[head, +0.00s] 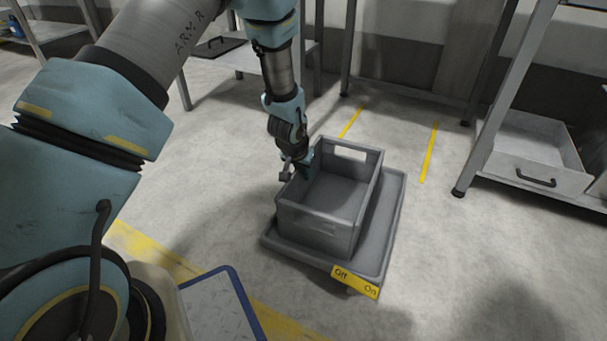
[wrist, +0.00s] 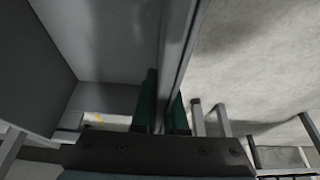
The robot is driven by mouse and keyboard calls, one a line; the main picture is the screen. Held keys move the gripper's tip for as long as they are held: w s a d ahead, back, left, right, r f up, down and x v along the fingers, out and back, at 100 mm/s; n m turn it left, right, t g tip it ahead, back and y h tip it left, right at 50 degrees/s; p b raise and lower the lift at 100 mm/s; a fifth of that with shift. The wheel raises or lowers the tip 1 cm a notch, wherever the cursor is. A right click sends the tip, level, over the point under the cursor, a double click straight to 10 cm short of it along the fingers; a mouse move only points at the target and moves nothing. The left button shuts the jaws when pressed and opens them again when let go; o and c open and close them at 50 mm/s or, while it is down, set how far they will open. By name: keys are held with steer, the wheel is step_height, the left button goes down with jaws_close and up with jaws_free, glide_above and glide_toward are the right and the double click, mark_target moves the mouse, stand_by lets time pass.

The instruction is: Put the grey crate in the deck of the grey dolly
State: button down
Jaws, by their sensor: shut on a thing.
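The grey crate (head: 318,223) is in the middle of the head view, upright and empty, over the deck of the grey dolly (head: 384,225). The dolly's rim shows along the right and front of the crate. I cannot tell whether the crate's base touches the deck. My gripper (head: 297,170) is at the crate's left wall, near its back. In the wrist view my gripper (wrist: 160,115) has one finger on each side of the crate wall (wrist: 176,50) and is shut on it. The crate's underside is hidden.
A yellow Off/On label (head: 355,283) is at the dolly's front edge. A shelf with a grey drawer (head: 535,172) stands at the right, and a table (head: 245,60) behind. A blue-edged panel (head: 220,308) is in the foreground. The floor right of the dolly is clear.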

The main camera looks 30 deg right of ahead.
steer(key=shift+f, duration=0.1)
steer(key=c, duration=1)
jaws_free()
steer(key=shift+o, duration=0.2)
steer(key=p+v, duration=0.4)
steer(key=v, duration=0.8)
steer(key=shift+d+r+p, duration=0.1)
steer(key=shift+r+p, duration=0.1)
steer(key=shift+p, duration=0.2)
steer(key=w+a+r+n+y, duration=0.1)
steer(key=w+a+r+n, duration=0.1)
steer(key=a+r, duration=0.35)
steer(key=w+a+r+n+y, duration=0.1)
steer(key=w+a+r, duration=0.1)
steer(key=a, duration=0.7)
steer(key=w+a+r+n, duration=0.2)
steer(key=a+r, duration=0.1)
steer(key=a, duration=0.4)
steer(key=s+a+r+n, duration=0.2)
steer(key=s+a+r, duration=0.1)
steer(key=a, duration=0.4)
steer(key=s+a+r+n+g+y, duration=0.1)
steer(key=s+a+r+n, duration=0.1)
steer(key=a, duration=0.6)
steer(key=s+r, duration=0.1)
steer(key=s, duration=0.1)
steer(key=shift+s+a+r+n+y, duration=0.15)
steer(key=shift+s+r+n+y, duration=0.05)
steer(key=shift+s+n+y, duration=0.15)
